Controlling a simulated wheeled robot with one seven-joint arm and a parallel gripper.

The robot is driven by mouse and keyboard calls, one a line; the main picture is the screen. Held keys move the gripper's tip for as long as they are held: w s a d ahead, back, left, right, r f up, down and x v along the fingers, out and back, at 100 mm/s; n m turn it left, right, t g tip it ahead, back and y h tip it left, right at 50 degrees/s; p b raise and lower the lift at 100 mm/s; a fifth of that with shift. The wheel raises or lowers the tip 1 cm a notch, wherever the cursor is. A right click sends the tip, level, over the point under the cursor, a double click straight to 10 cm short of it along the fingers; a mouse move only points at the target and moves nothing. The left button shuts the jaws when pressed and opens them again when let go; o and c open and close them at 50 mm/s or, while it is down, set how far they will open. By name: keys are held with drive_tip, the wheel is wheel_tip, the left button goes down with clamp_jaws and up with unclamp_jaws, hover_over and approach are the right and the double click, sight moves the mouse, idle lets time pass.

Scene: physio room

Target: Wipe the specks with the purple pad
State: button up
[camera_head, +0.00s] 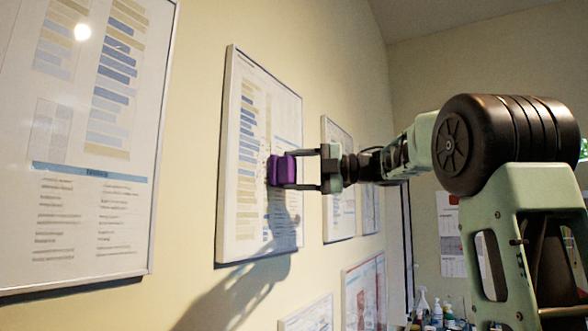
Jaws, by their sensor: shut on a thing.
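The purple pad (282,170) is held between the fingers of my gripper (300,170), which is shut on it. The pad is at the face of a framed chart (235,215) on the wall, near its middle. I cannot tell whether it touches the surface or is slightly apart. A few tiny dark marks seem to show on the chart just left of the pad, too small to be sure that they are specks. The pad, gripper and their shadow hide part of the chart's right half.
A larger framed chart (75,215) hangs at the left. Other frames hang farther along the wall, one (338,200) behind my gripper and one (364,290) lower down. Several bottles (437,312) stand at the bottom right. The wall below the middle chart is bare.

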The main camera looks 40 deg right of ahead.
drive_tip(key=d, duration=0.1)
drive_tip(key=w+d+p, duration=0.1)
drive_tip(key=d, duration=0.1)
drive_tip(key=w+d, duration=0.1)
drive_tip(key=d, duration=0.1)
drive_tip(key=shift+d, duration=0.15)
idle(0.3)
